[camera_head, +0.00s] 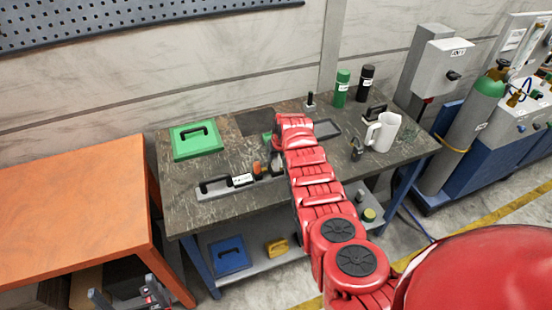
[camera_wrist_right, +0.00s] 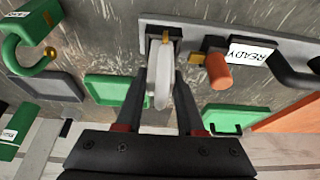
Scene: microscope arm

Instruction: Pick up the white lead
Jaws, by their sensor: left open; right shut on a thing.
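The white lead (camera_wrist_right: 161,76) is a pale, rounded, upright piece between my right gripper's fingers in the right wrist view. Its far end is at a brass-coloured part on a grey plate (camera_wrist_right: 205,30); whether it is still seated there, I cannot tell. My right gripper (camera_wrist_right: 167,85) is shut on the lead, with one dark finger on each side. In the head view my red right arm reaches over the workbench and hides most of that gripper and the lead. My left gripper (camera_head: 128,297) is open and empty at the lower left, low beside the orange table.
An orange knob (camera_wrist_right: 218,70) and a black handle with a READY label (camera_wrist_right: 250,53) sit close beside the lead. On the workbench (camera_head: 220,212) stand a green handled block (camera_head: 197,141), green bottle (camera_head: 341,88), black bottle (camera_head: 365,83) and white mug (camera_head: 382,132). An orange table (camera_head: 70,200) adjoins left.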

